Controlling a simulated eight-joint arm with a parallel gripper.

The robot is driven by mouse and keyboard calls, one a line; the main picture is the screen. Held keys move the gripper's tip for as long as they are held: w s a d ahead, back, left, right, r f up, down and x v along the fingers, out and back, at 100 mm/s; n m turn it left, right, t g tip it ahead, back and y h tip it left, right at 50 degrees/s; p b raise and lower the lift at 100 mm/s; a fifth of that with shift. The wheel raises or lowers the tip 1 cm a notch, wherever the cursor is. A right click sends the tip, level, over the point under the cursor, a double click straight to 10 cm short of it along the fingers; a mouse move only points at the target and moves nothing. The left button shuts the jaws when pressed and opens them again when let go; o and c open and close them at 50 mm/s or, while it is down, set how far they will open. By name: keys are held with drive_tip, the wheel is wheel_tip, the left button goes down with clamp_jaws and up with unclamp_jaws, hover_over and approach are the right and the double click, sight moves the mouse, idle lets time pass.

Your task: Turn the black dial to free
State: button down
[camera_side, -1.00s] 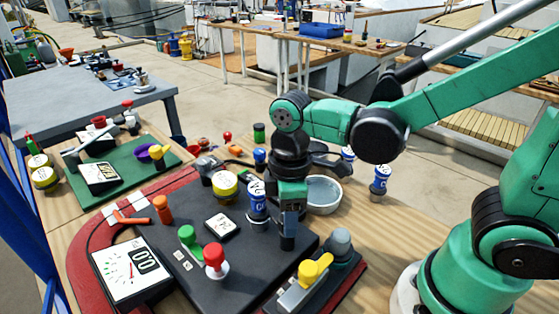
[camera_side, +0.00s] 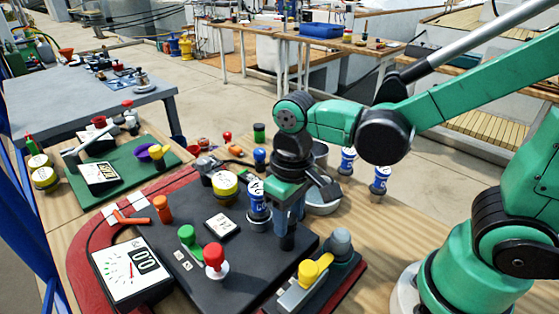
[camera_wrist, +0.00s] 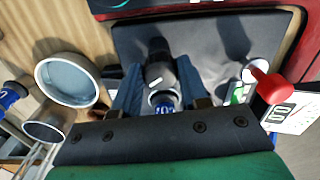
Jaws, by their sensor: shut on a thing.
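The black dial (camera_side: 288,242) stands near the right edge of the dark panel (camera_side: 200,278) in the side view. It also shows in the wrist view as a black knob (camera_wrist: 160,73) with a short white mark. My gripper (camera_side: 289,230) points down over it, its blue fingers shut on the dial from both sides. In the wrist view the fingertips (camera_wrist: 158,82) flank the knob. The fingers hide part of the dial, and I cannot read any "free" marking.
A blue can with a white label (camera_side: 258,208) stands close to my gripper's left. A red knob (camera_side: 214,257), green knob (camera_side: 188,238) and gauge box (camera_side: 132,268) lie further left. A yellow-handled lever (camera_side: 312,270) is in front. A metal bowl (camera_side: 322,208) is behind.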

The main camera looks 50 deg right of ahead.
sight(290, 218)
drive_tip(key=shift+m, duration=0.3)
drive_tip(key=shift+c, duration=2.2)
unclamp_jaws()
drive_tip(key=shift+d+r, duration=0.1)
drive_tip(key=shift+r, duration=2.7)
drive_tip(key=w+d+t, duration=0.2)
drive_tip(key=d+t, duration=0.4)
drive_tip(key=t, duration=0.1)
drive_tip(key=shift+d+r, duration=0.15)
drive_tip(key=shift+d, duration=0.2)
